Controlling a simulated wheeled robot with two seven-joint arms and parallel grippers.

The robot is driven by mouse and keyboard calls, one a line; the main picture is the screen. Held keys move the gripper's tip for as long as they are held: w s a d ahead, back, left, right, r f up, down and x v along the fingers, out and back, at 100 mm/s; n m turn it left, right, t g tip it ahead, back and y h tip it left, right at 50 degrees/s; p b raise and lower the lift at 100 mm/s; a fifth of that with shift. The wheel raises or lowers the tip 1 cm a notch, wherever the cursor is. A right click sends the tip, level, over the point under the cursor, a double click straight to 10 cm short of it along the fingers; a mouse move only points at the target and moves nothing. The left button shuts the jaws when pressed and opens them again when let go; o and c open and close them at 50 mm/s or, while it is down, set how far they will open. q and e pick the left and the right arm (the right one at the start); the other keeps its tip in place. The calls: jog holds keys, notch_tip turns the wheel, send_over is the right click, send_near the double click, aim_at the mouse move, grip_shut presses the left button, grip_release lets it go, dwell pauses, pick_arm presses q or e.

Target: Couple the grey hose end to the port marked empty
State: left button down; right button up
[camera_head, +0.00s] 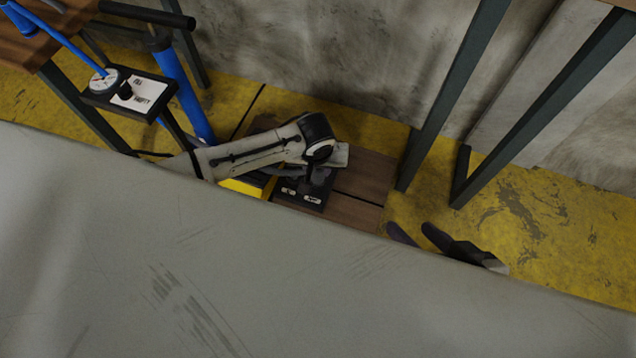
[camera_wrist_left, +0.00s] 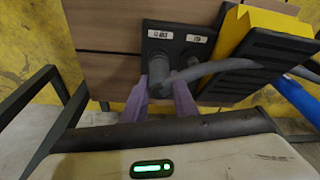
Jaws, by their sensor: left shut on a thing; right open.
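My left gripper (camera_wrist_left: 163,80) is shut on the grey hose end (camera_wrist_left: 159,72), with a finger on either side of it. The hose end is at the left port of the black port block (camera_wrist_left: 150,52), under the longer label (camera_wrist_left: 159,34), which appears upside down and seems to read EMPTY. I cannot tell whether it is seated. The shorter label (camera_wrist_left: 195,39) is beside it. The grey hose (camera_wrist_left: 215,67) runs off right. In the head view my left gripper (camera_head: 300,172) partly hides the block (camera_head: 303,194). My right gripper (camera_head: 410,228) is open and empty, right of it.
A yellow and black foot pump (camera_wrist_left: 262,45) stands beside the block. A large grey surface (camera_head: 180,265) fills the foreground. Dark table legs (camera_head: 455,90) rise at the right.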

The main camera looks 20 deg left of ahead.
pick_arm(q)
jog(key=shift+f+b, duration=0.35)
jog(key=shift+f, duration=0.3)
dwell(0.4)
jog(key=c, duration=1.4)
grip_release()
jog(key=shift+o, duration=0.2)
